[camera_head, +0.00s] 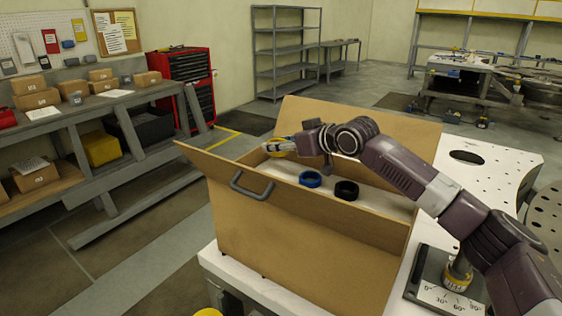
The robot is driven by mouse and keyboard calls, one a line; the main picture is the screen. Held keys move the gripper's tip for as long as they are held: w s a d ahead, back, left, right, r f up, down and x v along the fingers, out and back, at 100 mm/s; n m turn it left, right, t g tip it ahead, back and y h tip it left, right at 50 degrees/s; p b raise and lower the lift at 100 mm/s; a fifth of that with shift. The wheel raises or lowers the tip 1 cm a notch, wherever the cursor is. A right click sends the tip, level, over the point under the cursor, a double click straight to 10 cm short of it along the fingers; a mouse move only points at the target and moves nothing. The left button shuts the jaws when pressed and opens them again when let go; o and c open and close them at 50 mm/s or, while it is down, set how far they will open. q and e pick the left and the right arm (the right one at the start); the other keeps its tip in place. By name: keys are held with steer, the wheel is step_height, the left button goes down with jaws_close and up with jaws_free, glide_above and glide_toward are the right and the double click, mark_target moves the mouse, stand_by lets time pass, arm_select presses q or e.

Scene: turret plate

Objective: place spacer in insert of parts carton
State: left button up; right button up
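An open brown parts carton (235,222) with a grey handle stands on the white plate, its flaps raised. Inside it lies a pale insert (385,203). A blue ring-shaped spacer (310,179) and a black one (346,190) sit in the insert. My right gripper (283,146) reaches in from the right over the far left part of the carton. A yellow ring-like spacer (276,151) shows at its fingertips. The fingers partly cover it, and I cannot tell whether they grip it or whether it touches the insert. My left gripper is not in view.
A white plate (497,178) with holes extends right of the carton. A dark fixture with an angle-marked dial (447,299) and a brass post (458,272) stands at the front right. A shelf bench (120,100) with boxes stands at the left, beyond open floor.

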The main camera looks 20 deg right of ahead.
mark_target(280, 173)
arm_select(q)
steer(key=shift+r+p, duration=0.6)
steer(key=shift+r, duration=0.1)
arm_select(e)
steer(key=shift+f, duration=3.15)
steer(key=o, duration=1.2)
steer(key=shift+f, duration=0.1)
steer(key=b+v, duration=0.3)
steer(key=v, duration=0.7)
steer(key=shift+s+d, duration=0.15)
steer(key=shift+s, duration=0.15)
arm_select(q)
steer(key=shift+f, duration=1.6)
arm_select(e)
steer(key=shift+s+d+r, duration=0.2)
steer(key=shift+s+r, duration=0.3)
steer(key=shift+s, duration=0.1)
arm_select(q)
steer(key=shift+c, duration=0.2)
